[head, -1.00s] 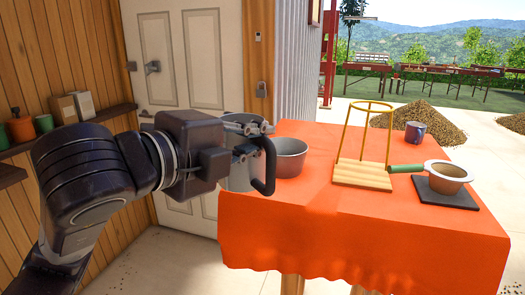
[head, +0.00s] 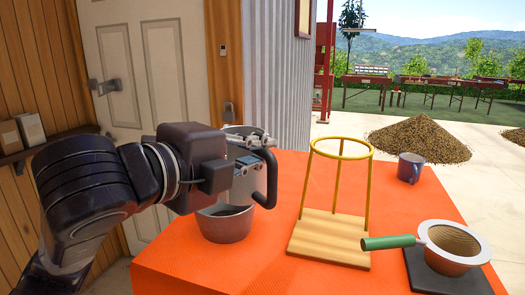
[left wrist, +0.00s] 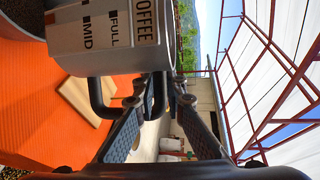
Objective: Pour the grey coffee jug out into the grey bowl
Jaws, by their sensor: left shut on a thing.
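The grey coffee jug (head: 243,190) is in my left gripper (head: 252,150), which is shut on its black handle (head: 270,180). In the head view the jug looks about upright, and my gripper hides much of it. In the left wrist view the jug (left wrist: 105,45) shows its COFFEE, FULL and MID markings, with the gripper fingers (left wrist: 157,98) at the handle. The grey bowl (head: 226,228) stands on the orange cloth, just below the jug in the picture. Its inside looks dark; its contents are unclear. My right gripper is not in view.
On the orange table (head: 290,190) stand a wooden stand with a yellow ring (head: 330,235), a green-handled strainer (head: 455,262) on a dark pad (head: 425,275), and a mug (head: 410,168). A white door (head: 150,90) is behind my left arm.

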